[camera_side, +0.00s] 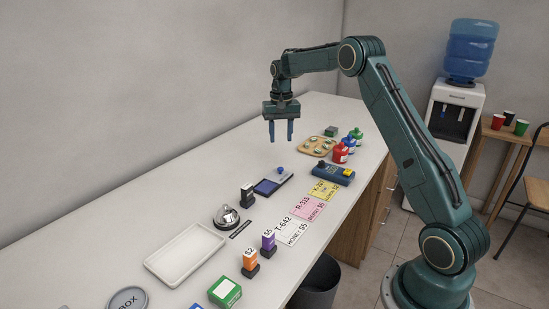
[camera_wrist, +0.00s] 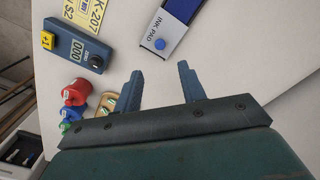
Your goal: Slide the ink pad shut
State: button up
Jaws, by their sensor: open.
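The ink pad (camera_side: 272,184) lies flat on the counter, with a dark blue pad surface showing and a light-coloured lid part beside it. A round blue knob (camera_side: 280,170) stands at its far end. In the wrist view the ink pad (camera_wrist: 165,25) is at the top, cut off by the frame edge, with its "INK PAD" label and the blue knob (camera_wrist: 160,44) toward me. The pad is open, its blue surface exposed. My gripper (camera_side: 281,139) is open and empty, fingers pointing down, above the counter and beyond the ink pad.
A blue counter device (camera_side: 333,175) with a yellow button stands right of the pad. Red, green and blue bottles (camera_side: 340,153) and a wooden tray (camera_side: 317,146) are farther back. The counter left of the pad is clear.

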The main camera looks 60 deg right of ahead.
aim_at(280, 168)
notch_tip(280, 168, down, 11)
jog(key=shift+r, duration=0.1)
dwell(0.4)
grip_shut()
